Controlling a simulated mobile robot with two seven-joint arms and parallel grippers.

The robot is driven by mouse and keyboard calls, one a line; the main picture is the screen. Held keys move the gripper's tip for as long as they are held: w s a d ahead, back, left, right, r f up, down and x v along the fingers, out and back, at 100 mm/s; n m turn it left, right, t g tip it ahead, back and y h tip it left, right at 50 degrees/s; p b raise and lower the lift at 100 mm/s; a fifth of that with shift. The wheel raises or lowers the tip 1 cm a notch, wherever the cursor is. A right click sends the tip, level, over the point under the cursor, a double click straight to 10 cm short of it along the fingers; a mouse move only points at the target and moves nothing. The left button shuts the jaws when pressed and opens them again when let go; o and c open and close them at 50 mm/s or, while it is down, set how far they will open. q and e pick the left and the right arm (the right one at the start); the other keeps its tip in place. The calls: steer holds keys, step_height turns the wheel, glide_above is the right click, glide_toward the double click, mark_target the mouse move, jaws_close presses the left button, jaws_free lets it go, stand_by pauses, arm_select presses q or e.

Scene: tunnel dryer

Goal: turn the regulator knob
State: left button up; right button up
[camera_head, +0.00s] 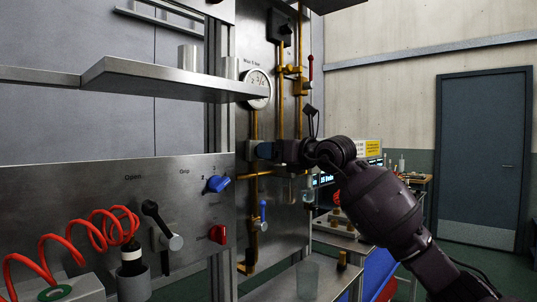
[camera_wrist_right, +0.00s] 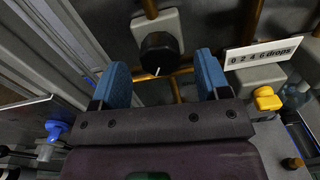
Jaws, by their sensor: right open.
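In the right wrist view a round black knob (camera_wrist_right: 158,54) with a white pointer mark sits on a grey block with brass pipes around it. My right gripper (camera_wrist_right: 165,80) is open, its two blue fingers on either side of the knob's lower part in the picture. A gap shows at each side; I cannot tell how deep the fingers reach. In the head view my right gripper (camera_head: 258,150) is at the steel panel (camera_head: 288,215), below the round gauge (camera_head: 258,89), and I cannot make out this knob there. My left gripper is not in view.
A "0 2 4 6 drops" label (camera_wrist_right: 265,57) and yellow knob (camera_wrist_right: 267,98) lie right of the fingers. A steel shelf (camera_head: 165,80) juts out left of the gauge. Blue (camera_head: 217,184) and red (camera_head: 218,234) knobs and a red coiled hose (camera_head: 100,228) are at lower left.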

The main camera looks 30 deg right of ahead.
steer(key=shift+x, duration=1)
steer(key=c, duration=0.9)
steer(key=shift+n, duration=0.4)
steer(key=shift+a+f+n+p, duration=0.1)
steer(key=shift+n+p, duration=0.2)
steer(key=shift+n, duration=3.7)
steer(key=shift+f+n+p, duration=0.1)
steer(key=shift+n+p, duration=0.2)
steer(key=shift+n, duration=3.7)
steer(key=shift+r, duration=0.1)
